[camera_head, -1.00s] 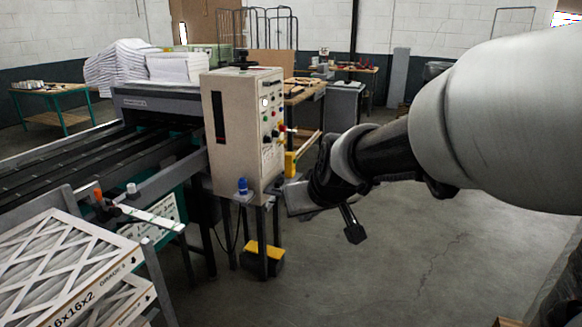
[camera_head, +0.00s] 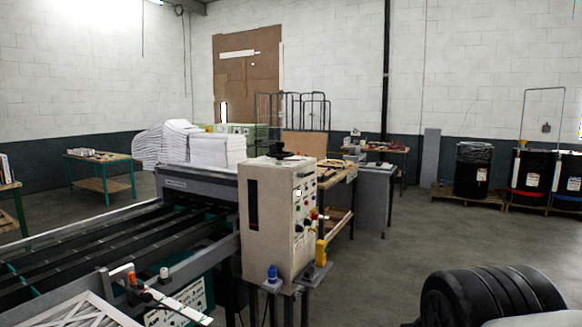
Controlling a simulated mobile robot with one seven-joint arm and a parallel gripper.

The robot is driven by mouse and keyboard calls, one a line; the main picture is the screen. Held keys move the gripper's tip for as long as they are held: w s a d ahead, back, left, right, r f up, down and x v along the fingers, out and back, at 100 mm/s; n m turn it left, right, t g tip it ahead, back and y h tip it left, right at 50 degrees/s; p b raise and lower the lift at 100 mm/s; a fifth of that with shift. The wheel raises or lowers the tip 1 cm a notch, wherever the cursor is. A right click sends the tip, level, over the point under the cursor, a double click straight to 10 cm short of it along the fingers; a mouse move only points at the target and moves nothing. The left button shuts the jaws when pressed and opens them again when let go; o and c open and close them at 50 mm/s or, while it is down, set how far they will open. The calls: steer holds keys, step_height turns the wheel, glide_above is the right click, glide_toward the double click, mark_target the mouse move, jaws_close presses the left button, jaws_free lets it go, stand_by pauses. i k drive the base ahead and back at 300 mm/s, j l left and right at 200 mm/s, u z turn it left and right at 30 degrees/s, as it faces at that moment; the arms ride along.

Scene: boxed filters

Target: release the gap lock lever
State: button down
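The machine's beige control box (camera_head: 268,215) stands at the middle of the head view, with buttons and a red knob on its right face. A black handwheel or knob (camera_head: 280,157) sits on its top. A lever-like part with an orange-red end (camera_head: 124,273) is on the near rail at lower left. I cannot tell which part is the gap lock lever or whether it is locked. A yellow part (camera_head: 321,250) is at the box's right side. My gripper is out of view; only a dark ridged part of my arm shows at bottom right.
The conveyor bed (camera_head: 110,240) runs left from the box, with a white-framed filter (camera_head: 75,312) at the near edge. A blue-capped item (camera_head: 272,274) stands on a ledge below the box. Workbenches and drums (camera_head: 472,170) stand behind. Floor right of the machine is open.

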mark_target(299, 176)
steer(key=i+l, duration=0.25)
steer(key=i, duration=0.55)
steer(key=i+l+z, duration=0.15)
steer(key=i, duration=0.65)
steer(key=i+l, duration=0.2)
steer(key=i, duration=0.6)
steer(key=i+l+z, duration=0.1)
steer(key=i, duration=0.7)
